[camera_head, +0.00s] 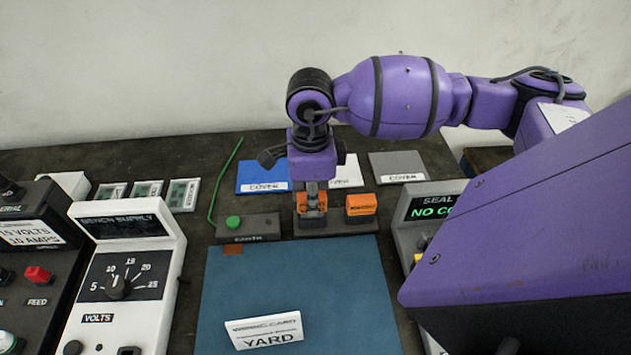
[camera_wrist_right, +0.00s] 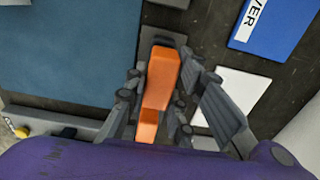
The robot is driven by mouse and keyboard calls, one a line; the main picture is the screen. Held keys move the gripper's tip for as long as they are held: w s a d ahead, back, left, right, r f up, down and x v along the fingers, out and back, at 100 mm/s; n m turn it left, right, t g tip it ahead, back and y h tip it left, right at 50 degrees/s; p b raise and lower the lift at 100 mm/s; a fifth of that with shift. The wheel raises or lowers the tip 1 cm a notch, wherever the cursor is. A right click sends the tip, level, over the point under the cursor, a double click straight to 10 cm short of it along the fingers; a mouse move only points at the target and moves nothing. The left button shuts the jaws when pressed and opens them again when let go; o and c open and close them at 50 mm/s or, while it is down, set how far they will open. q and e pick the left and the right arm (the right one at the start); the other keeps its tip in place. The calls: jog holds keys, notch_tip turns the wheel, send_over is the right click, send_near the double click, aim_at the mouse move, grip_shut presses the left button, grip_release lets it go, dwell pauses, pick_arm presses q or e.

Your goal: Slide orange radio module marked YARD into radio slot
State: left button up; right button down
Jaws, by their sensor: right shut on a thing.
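My right gripper (camera_head: 311,188) points down at the back middle of the bench and is shut on an orange radio module (camera_head: 311,207). The gripped module also shows between the fingers in the right wrist view (camera_wrist_right: 162,78). It is low, at the left end of a dark holder (camera_head: 345,230); whether it touches the holder cannot be told. A second orange module (camera_head: 361,204) sits on the right of this holder. Its marking is too small to read, and the gripped one's face is partly hidden. No radio slot can be made out. My left gripper is not in view.
A blue mat (camera_head: 240,290) holds a white card (camera_head: 263,331) reading YARD. A box with a green button (camera_head: 262,228) stands left of the holder. Cover pads (camera_head: 397,166) lie behind. A bench supply (camera_head: 150,240) stands left, a seal tester (camera_head: 425,205) right.

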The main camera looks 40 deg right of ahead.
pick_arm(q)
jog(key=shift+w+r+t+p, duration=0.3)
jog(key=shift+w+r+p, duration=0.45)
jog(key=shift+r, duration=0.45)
pick_arm(e)
jog(key=shift+r, duration=1.95)
